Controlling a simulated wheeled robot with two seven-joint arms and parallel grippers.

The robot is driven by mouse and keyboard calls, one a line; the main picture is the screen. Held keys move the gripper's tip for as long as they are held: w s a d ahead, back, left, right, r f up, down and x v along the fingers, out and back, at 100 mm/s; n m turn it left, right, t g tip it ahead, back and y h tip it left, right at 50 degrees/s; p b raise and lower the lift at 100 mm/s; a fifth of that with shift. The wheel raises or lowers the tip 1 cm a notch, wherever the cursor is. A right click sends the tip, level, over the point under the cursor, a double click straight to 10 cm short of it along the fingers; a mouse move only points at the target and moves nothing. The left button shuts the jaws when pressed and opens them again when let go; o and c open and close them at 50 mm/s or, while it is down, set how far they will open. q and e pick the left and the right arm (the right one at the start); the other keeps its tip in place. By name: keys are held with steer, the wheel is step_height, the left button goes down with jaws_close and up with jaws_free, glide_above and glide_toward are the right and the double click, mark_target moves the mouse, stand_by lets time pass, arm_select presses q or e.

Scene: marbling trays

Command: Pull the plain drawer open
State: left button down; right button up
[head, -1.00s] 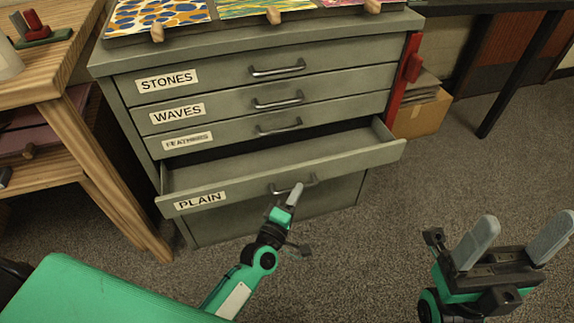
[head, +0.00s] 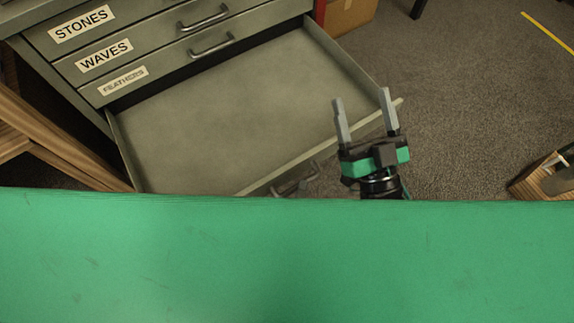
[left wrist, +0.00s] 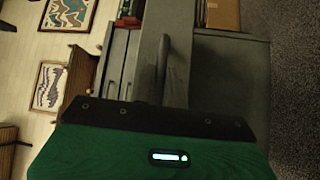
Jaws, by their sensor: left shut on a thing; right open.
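The plain drawer (head: 235,110) is pulled far out of the grey cabinet in the head view, and its tray is empty. Its label is out of sight behind my green body. Its handle (head: 297,181) shows at the front edge, just above that green edge. My left gripper is hidden in the head view. In the left wrist view my left gripper (left wrist: 165,82) is shut at the drawer front, on the handle, though the grip itself is dark. My right gripper (head: 362,108) is open and empty, over the drawer's right front corner, with no clear contact.
The closed drawers labelled STONES (head: 82,24), WAVES (head: 104,55) and FEATHERS (head: 123,81) are above. A wooden table leg (head: 60,140) stands left. A cardboard box (head: 346,14) is behind. A wooden crate (head: 545,180) is at right. Carpet to the right is mostly free.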

arm_select(q)
steer(key=shift+s+d, duration=0.7)
steer(key=shift+s, duration=0.35)
arm_select(e)
steer(key=shift+a+f+g, duration=0.2)
steer(key=shift+f+g, duration=0.2)
steer(key=shift+f, duration=0.2)
arm_select(q)
steer(key=c, duration=1.5)
jaws_free()
steer(key=shift+o, duration=0.2)
